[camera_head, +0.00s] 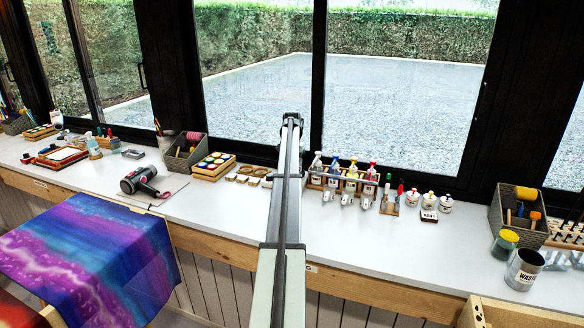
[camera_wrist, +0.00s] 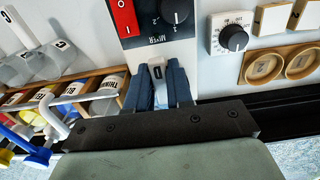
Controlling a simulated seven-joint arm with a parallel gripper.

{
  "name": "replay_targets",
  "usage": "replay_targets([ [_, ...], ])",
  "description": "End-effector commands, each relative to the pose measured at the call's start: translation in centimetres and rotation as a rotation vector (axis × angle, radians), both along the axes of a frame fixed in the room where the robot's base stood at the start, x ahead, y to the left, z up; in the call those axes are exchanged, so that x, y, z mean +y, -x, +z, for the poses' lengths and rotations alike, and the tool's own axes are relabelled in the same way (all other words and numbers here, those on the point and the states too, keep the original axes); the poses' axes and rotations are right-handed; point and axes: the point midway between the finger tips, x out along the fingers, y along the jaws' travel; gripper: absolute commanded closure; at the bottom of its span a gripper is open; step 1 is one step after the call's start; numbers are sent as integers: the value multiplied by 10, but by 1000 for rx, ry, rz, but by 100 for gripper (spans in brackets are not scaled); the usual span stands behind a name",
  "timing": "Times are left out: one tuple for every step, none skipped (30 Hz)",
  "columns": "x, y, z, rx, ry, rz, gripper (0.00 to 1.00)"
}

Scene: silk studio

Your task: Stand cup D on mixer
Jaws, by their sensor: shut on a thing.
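My gripper (camera_wrist: 160,78) shows in the wrist view, its two dark blue fingers closed on a small pale cup (camera_wrist: 158,73) with a dark letter that looks like D. Most of the cup is hidden by the fingers. The mixer (camera_wrist: 140,48), a black-and-white panel with a red switch and a dark knob, lies directly beyond the fingertips. The fingers and cup overlap its near edge in the picture; I cannot tell whether they touch it. In the head view my arm hides the mixer, and the gripper and cup cannot be made out.
On the other side are a wooden rack (camera_wrist: 88,82) of bottles and several pale lettered cups (camera_wrist: 58,58). In the head view the window (camera_head: 400,90) stands behind the white counter (camera_head: 225,215), clear at its front.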

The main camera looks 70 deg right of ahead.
Motion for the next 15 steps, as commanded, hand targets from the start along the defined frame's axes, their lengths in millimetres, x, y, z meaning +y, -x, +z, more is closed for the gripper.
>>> replay_targets([
  [0, 0, 0, 0, 0, 0, 100],
  [0, 0, 0, 0, 0, 0, 100],
  [0, 0, -1, 0, 0, 0, 100],
  [0, 0, -1, 0, 0, 0, 100],
  [0, 0, -2, 0, 0, 0, 100],
  [0, 0, -2, 0, 0, 0, 100],
  [0, 0, -3, 0, 0, 0, 100],
  [0, 0, -3, 0, 0, 0, 100],
  [0, 0, -4, 0, 0, 0, 100],
  [0, 0, -4, 0, 0, 0, 100],
  [0, 0, -5, 0, 0, 0, 100],
  [0, 0, -5, 0, 0, 0, 100],
  [0, 0, -6, 0, 0, 0, 100],
  [0, 0, -6, 0, 0, 0, 100],
  [0, 0, -7, 0, 0, 0, 100],
])
